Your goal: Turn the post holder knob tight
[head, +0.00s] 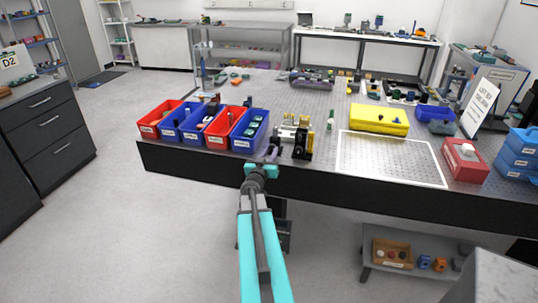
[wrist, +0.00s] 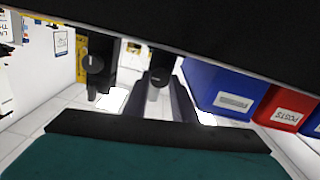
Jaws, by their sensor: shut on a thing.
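My gripper (head: 272,152) is at the table's front edge, between the blue bin and a black-and-yellow optical assembly (head: 301,140). In the wrist view my gripper (wrist: 162,88) has its two dark fingers on either side of a dark post holder part with a small round knob (wrist: 157,84). It is shut on that knob; the exact contact is hard to make out. A second dark post holder with a round knob (wrist: 97,66) stands to the left in the wrist view, apart from the fingers. In the head view the held knob is too small to tell.
Red and blue labelled bins (head: 250,143) stand left of my gripper; they show close at right in the wrist view (wrist: 222,100). A yellow case (head: 379,120) and a white-outlined area (head: 390,160) lie to the right. The dark table edge (head: 350,179) is just below my gripper.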

